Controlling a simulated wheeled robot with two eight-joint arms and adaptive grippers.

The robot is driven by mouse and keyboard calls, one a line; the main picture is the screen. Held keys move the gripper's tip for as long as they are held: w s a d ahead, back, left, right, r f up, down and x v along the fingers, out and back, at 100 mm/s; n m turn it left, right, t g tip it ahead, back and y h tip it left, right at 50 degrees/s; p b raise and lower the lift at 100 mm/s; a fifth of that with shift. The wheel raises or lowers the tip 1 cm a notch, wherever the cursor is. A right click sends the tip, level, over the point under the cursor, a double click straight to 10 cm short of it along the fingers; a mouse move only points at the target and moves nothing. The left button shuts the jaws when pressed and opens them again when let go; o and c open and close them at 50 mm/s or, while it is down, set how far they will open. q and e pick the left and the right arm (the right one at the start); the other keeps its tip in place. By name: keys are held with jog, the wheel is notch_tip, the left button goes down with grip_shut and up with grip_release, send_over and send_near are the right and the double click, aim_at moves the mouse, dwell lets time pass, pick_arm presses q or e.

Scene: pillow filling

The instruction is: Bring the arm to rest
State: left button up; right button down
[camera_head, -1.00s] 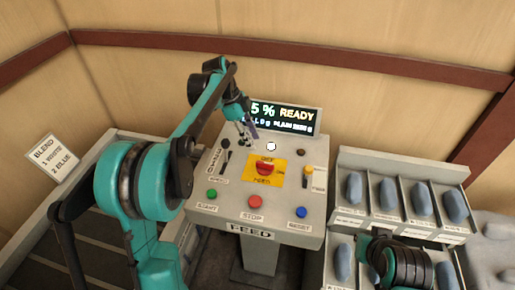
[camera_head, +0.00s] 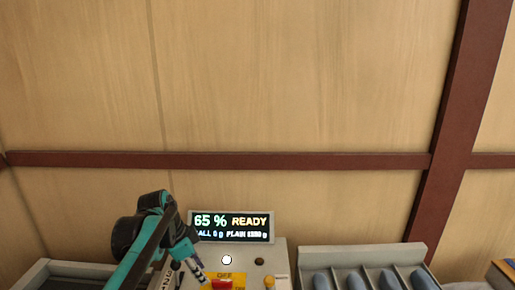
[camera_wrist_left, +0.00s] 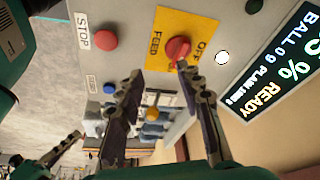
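My left arm comes in from the bottom left of the head view, with its gripper (camera_head: 197,277) low over the control panel. In the left wrist view the left gripper's two dark fingers (camera_wrist_left: 162,100) are apart with nothing between them. The right finger overlaps the edge of the red feed knob (camera_wrist_left: 177,48) in the picture; whether it touches cannot be told. The knob shows at the bottom of the head view (camera_head: 222,284). My right arm is out of the head view. A teal-and-dark finger-like part (camera_wrist_left: 66,147) at the wrist view's lower left may be my right gripper.
The display (camera_head: 231,226) reads 65 % READY. A red stop button (camera_wrist_left: 103,39) and a blue button (camera_wrist_left: 109,88) are on the panel. A rack (camera_head: 410,252) of blue-grey pieces stands right of it. A grey bin (camera_head: 45,268) is at left. The wall is behind.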

pick_arm(q)
jog(key=s+f+n+t+y+b, duration=0.1)
jog(key=s+f+n+t+b, duration=0.1)
jog(key=s+f+n, duration=0.4)
jog(key=s+f+n+t+y+b, duration=0.2)
jog(key=s+f+n, duration=0.4)
jog(key=s, duration=0.6)
jog(key=shift+s+a+f+n+t+b, duration=0.15)
jog(key=shift+s+a+n+t+b, duration=0.2)
jog(key=shift+a+n+t, duration=0.2)
jog(key=shift+d, duration=0.1)
